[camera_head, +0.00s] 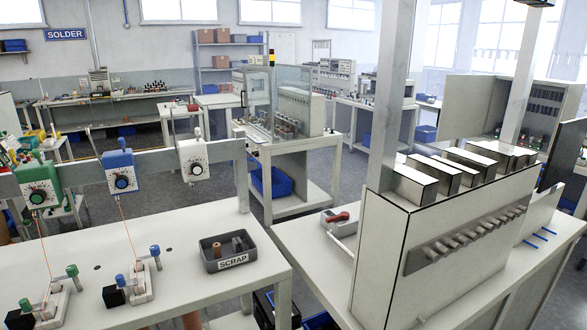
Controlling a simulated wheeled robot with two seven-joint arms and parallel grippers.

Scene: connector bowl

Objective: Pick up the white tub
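I cannot make out a white tub for certain in the head view. A small pale box-like thing (341,224) with a red-handled part on top sits on the right bench beside the post; I cannot tell whether it is a tub. A dark grey bin (228,262) labelled SCRAP stands on the left bench with a few small pieces in it. Neither of my grippers is in view.
The left bench (190,235) has clear room around the bin. Wire feeders (120,172) hang above it, with small fixtures (133,285) below. A large pale cabinet (440,250) and a metal post (388,100) stand at the right bench. A floor gap separates the benches.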

